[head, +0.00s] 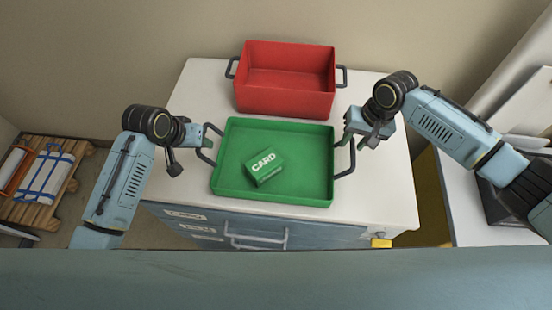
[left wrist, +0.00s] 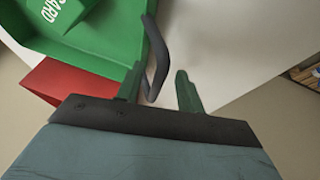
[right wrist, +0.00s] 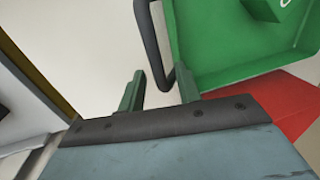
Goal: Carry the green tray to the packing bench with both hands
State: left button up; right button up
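The green tray (head: 227,180) sits on a white-topped cabinet, with a green box marked CARD (head: 264,168) lying in it. The tray has a dark handle on each side. My left gripper (head: 208,137) is at the tray's left handle (head: 206,150). In the left wrist view its fingers (left wrist: 160,90) are apart, with the handle (left wrist: 157,60) between them or just above; I cannot tell which. My right gripper (head: 355,138) is at the right handle (head: 346,160). In the right wrist view its fingers (right wrist: 160,90) are apart, with the handle (right wrist: 152,45) reaching between them.
A red tray (head: 285,100) with dark handles stands right behind the green one on the cabinet top (head: 385,190). A wooden pallet (head: 60,190) with wrapped goods is on the floor at left. A white surface (head: 465,215) lies at right. A yellow padlock-like piece (head: 381,243) hangs on the cabinet front.

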pick_arm(q)
jog(key=shift+w+d+f, duration=0.15)
jog(key=shift+w+f, duration=0.05)
jog(key=shift+f, duration=0.3)
pick_arm(e)
jog(key=shift+a+f, duration=0.1)
jog(key=shift+f, duration=0.5)
pick_arm(q)
jog(key=shift+c, duration=0.5)
pick_arm(e)
jog(key=shift+c, duration=0.4)
pick_arm(q)
grip_shut()
pick_arm(e)
grip_shut()
